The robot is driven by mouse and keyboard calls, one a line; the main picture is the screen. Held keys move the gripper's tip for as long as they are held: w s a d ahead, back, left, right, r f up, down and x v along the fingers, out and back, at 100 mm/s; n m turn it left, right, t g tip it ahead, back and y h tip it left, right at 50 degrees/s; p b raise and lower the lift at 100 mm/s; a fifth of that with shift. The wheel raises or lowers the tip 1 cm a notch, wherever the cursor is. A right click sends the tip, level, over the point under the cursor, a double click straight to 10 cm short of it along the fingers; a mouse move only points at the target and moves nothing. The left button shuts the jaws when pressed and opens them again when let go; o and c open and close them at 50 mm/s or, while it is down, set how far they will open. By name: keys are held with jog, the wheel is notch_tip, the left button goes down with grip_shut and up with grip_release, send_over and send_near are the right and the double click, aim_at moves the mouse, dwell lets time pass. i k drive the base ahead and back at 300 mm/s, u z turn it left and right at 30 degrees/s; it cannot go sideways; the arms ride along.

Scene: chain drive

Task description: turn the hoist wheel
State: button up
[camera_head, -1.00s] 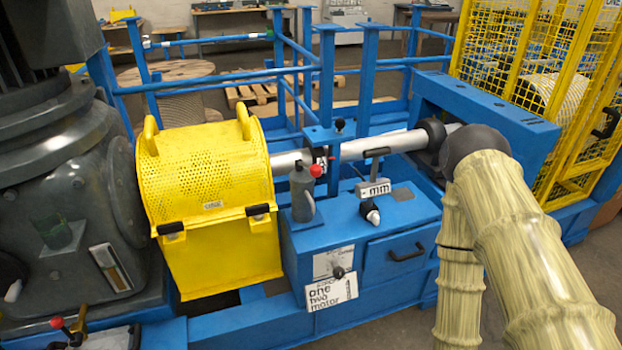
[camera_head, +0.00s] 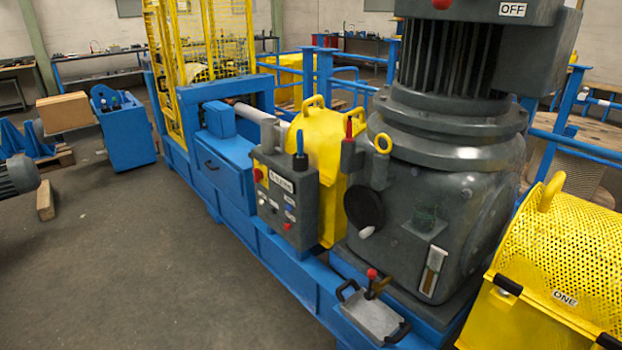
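A dark round disc (camera_head: 363,203) with a pale knob (camera_head: 366,232) low on its rim is on the left side of the grey gearbox (camera_head: 460,220). It looks like a handwheel, but I see no label calling it the hoist wheel. A motor with vertical fins (camera_head: 450,65) stands upright on the gearbox, with an "OFF" label (camera_head: 511,9) above. My gripper and arm are not in view. Nothing is seen touching the disc.
A grey control box (camera_head: 286,197) stands left of the disc, before a yellow guard (camera_head: 318,135). A yellow perforated guard marked ONE (camera_head: 565,255) is at right. A red-knobbed lever (camera_head: 374,281) and grey plate (camera_head: 372,318) are below. Open floor (camera_head: 150,260) lies at left.

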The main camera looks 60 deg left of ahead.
aim_at(363, 209)
jog(key=u, duration=1.95)
jog(key=k, duration=0.5)
jog(key=u, duration=0.05)
jog(key=i, duration=0.5)
jog(key=z, duration=0.05)
